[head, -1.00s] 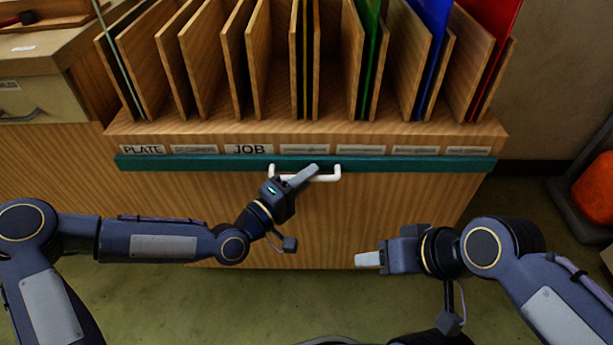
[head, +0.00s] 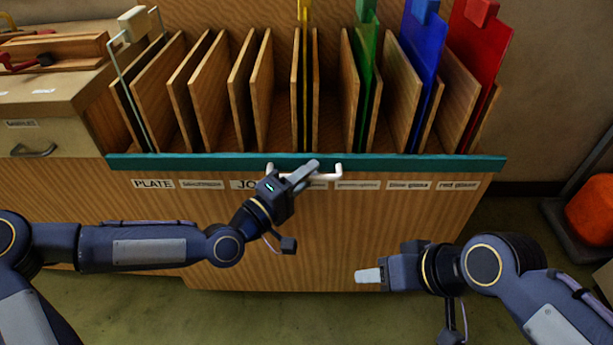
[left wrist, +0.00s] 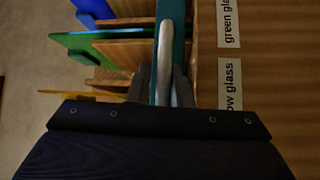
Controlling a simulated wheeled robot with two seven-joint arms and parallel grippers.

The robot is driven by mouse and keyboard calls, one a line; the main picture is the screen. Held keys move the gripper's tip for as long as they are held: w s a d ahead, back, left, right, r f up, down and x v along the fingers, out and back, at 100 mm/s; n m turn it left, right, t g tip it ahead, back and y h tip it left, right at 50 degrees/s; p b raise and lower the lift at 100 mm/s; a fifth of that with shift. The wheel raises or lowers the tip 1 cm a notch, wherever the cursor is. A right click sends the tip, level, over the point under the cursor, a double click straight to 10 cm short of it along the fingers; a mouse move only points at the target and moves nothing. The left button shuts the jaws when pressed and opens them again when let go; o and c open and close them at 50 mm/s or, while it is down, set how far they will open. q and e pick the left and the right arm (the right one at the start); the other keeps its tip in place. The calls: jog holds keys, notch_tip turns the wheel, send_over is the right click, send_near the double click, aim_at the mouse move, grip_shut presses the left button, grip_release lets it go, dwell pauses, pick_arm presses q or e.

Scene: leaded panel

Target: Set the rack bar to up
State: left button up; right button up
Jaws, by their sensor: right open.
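The rack bar (head: 430,163) is a teal strip across the rack's front, above the label row and level with the foot of the slots. Its white handle (head: 337,172) sticks out at the middle. My left gripper (head: 308,170) is at this handle; in the left wrist view the handle (left wrist: 163,65) lies between its two fingers, which look closed on it. The teal bar (left wrist: 180,50) runs behind the handle there. My right gripper (head: 368,276) is empty, in front of the cabinet at lower right, apart from the bar. Its finger gap is hard to see.
The wooden rack (head: 262,90) holds upright sheets, including green (head: 365,90), blue (head: 424,60) and red (head: 484,60) glass. A drawer cabinet (head: 50,138) stands at left.

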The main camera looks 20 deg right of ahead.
pick_arm(q)
jog(key=o, duration=0.3)
jog(key=shift+r, duration=0.2)
jog(key=shift+o, duration=0.2)
jog(key=shift+f, duration=0.1)
jog(key=p+v, duration=0.1)
jog(key=v, duration=0.6)
jog(key=shift+s+a, duration=0.25)
jog(key=shift+a, duration=0.1)
